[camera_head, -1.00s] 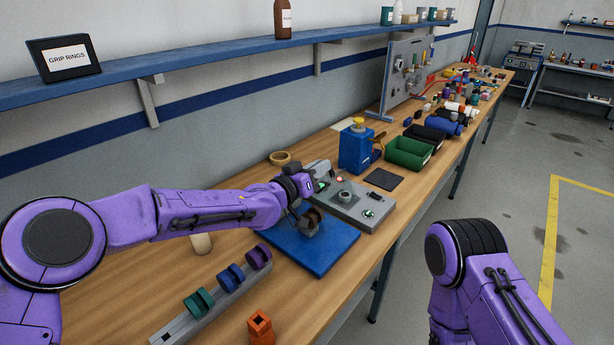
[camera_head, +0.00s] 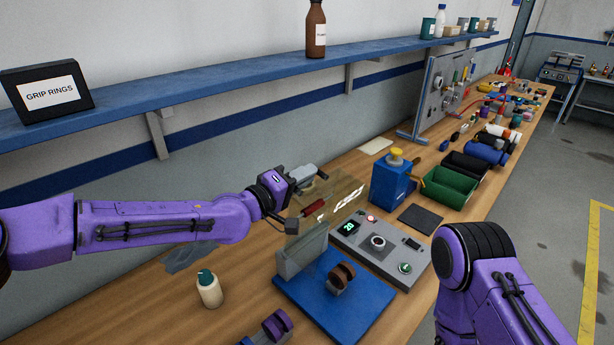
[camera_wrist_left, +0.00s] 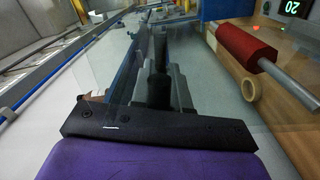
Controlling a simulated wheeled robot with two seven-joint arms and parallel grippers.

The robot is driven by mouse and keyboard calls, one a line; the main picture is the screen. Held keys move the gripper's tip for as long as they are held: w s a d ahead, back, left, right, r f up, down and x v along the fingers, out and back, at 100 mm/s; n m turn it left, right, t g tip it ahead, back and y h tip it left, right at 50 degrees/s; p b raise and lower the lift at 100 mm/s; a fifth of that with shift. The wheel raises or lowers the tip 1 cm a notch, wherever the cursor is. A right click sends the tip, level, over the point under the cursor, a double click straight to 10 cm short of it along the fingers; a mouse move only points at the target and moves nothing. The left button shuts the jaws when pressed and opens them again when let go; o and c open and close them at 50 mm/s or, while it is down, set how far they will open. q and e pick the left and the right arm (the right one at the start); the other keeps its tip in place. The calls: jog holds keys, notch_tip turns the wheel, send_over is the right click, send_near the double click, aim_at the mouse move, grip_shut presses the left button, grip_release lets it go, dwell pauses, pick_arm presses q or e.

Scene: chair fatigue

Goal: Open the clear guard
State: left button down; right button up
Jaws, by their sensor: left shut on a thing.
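The clear guard (camera_head: 345,197) shows in the head view as a see-through panel with white glare, tilted up behind the blue base plate (camera_head: 372,306). A red grip (camera_head: 314,208) is beside it; a red grip on a grey rod (camera_wrist_left: 247,50) shows large at the right of the left wrist view. My left gripper (camera_head: 316,173) is at the guard's raised upper edge, shut on it; the clear material makes the exact contact hard to see. Its dark fingers (camera_wrist_left: 160,75) are close together in the wrist view.
A brown roller (camera_head: 342,276) stands uncovered on the blue plate. The grey control box (camera_head: 381,247) is to its right, the blue machine (camera_head: 390,183) behind. A cream bottle (camera_head: 209,290) stands left. The blue shelf (camera_head: 220,88) runs above and behind my gripper.

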pick_arm(q)
jog(key=shift+w+a+f+n, duration=0.15)
jog(key=shift+w+a+n, duration=0.55)
jog(key=shift+w, duration=0.15)
pick_arm(e)
jog(key=shift+w+d+f, duration=0.15)
jog(key=shift+w, duration=0.4)
pick_arm(q)
jog(key=c, duration=1.1)
grip_release()
jog(key=b+v, duration=0.4)
jog(key=v, duration=0.6)
jog(key=shift+s+a, duration=0.15)
jog(key=shift+s, duration=0.05)
pick_arm(e)
notch_tip(320, 180, down, 4)
jog(key=shift+f, duration=0.15)
